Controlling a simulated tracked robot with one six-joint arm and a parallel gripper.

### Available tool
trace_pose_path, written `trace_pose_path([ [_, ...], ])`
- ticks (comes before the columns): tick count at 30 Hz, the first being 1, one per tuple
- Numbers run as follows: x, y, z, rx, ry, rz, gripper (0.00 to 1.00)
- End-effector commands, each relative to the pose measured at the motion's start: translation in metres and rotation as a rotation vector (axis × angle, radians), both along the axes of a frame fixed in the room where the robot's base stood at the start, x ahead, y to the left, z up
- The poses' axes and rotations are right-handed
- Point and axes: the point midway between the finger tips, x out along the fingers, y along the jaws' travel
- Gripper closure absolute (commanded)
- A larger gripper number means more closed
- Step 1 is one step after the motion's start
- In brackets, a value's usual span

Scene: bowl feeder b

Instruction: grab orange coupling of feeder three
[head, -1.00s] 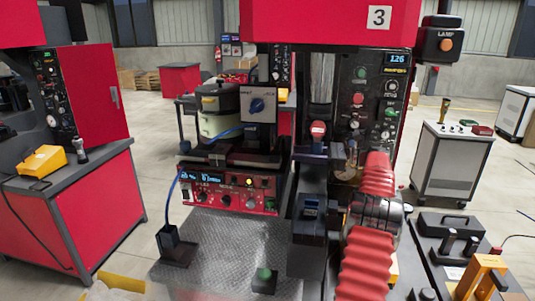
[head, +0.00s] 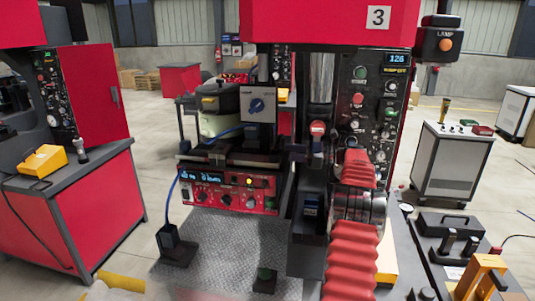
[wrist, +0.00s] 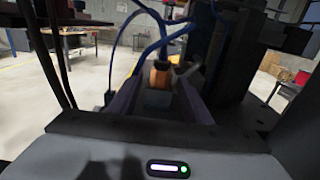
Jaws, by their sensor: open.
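The orange coupling (wrist: 159,75) shows in the wrist view just above the middle, small and a little blurred. Blue hoses run close above it. My gripper (wrist: 160,92) is open, with one dark finger on each side of the picture's middle. The coupling appears in line with the gap between the fingertips. I cannot tell whether it lies between them or just beyond, and I see no contact. In the head view, feeder three (head: 379,17) is the red machine with the number 3 sign. I cannot make out the coupling or my gripper clearly there.
In the head view, a red control unit (head: 228,193) with a blue cable stands left of my arm. A grey cart (head: 452,165) stands at right. Dark machine parts (wrist: 240,70) crowd the wrist view's right side.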

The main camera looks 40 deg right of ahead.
Motion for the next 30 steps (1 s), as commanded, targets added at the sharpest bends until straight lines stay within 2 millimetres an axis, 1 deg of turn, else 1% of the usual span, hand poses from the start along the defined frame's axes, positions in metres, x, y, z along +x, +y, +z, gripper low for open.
trace_pose_path([
  [1,0.006,0.006,0.001,0.0,0.0,0.003,0.56],
  [6,0.024,0.019,0.002,0.0,-0.001,0.003,0.56],
  [9,0.03,0.024,0.002,0.001,-0.001,0.001,0.56],
  [26,0.032,0.025,0.001,-0.001,-0.001,0.001,0.56],
  [30,0.032,0.025,0.001,-0.001,-0.001,0.001,0.64],
])
